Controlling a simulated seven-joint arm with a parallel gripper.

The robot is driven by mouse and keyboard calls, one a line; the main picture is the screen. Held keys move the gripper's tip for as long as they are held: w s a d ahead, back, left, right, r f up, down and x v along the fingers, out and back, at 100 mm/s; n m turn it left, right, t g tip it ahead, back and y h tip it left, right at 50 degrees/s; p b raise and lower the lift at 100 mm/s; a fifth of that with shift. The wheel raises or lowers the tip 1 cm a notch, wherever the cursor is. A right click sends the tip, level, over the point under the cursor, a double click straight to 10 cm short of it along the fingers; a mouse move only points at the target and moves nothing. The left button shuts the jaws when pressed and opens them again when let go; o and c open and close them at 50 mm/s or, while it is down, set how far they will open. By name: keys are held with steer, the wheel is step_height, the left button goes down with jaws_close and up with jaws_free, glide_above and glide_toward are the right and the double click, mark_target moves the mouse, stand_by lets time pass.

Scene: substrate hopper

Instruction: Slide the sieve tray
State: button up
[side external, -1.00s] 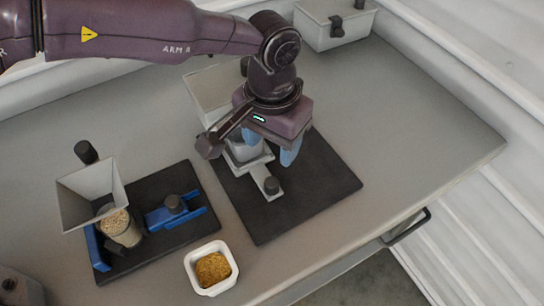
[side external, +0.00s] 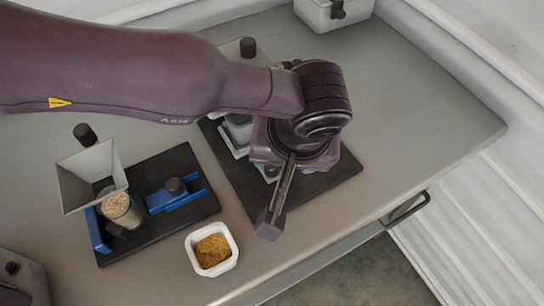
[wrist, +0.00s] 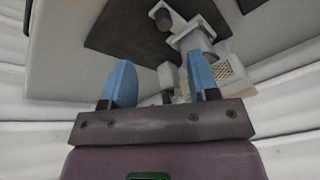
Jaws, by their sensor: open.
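The pale sieve tray shows in the wrist view as a perforated panel (wrist: 230,70) just right of my right finger. My gripper (wrist: 162,75) is open, its two blue fingers apart. A small grey post (wrist: 167,76) appears between the fingers; I cannot tell whether either finger touches it. In the side view my wrist covers most of the right-hand station, so the fingertips and most of the tray are hidden. A pale part of that station (side external: 236,142) shows left of my wrist, on the black base mat (side external: 340,178).
At left, another black mat (side external: 150,225) holds a grey hopper (side external: 88,178), a grain-filled jar (side external: 122,212) and a blue slide (side external: 178,198). A white bowl of golden grains (side external: 212,250) stands in front. A grey bin (side external: 325,14) stands at the back. The right table area is clear.

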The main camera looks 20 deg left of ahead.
steer(key=w+a+f+n, duration=0.1)
steer(key=f, duration=0.3)
steer(key=w+a+f+n, duration=0.1)
steer(key=w+f+n, duration=0.1)
steer(key=f, duration=0.2)
steer(key=w+a+f+n, duration=0.1)
steer(key=w+f, duration=0.1)
steer(key=f, duration=0.2)
steer(key=shift+a+t, duration=0.1)
steer(key=shift+t, duration=0.3)
steer(key=shift+c, duration=0.5)
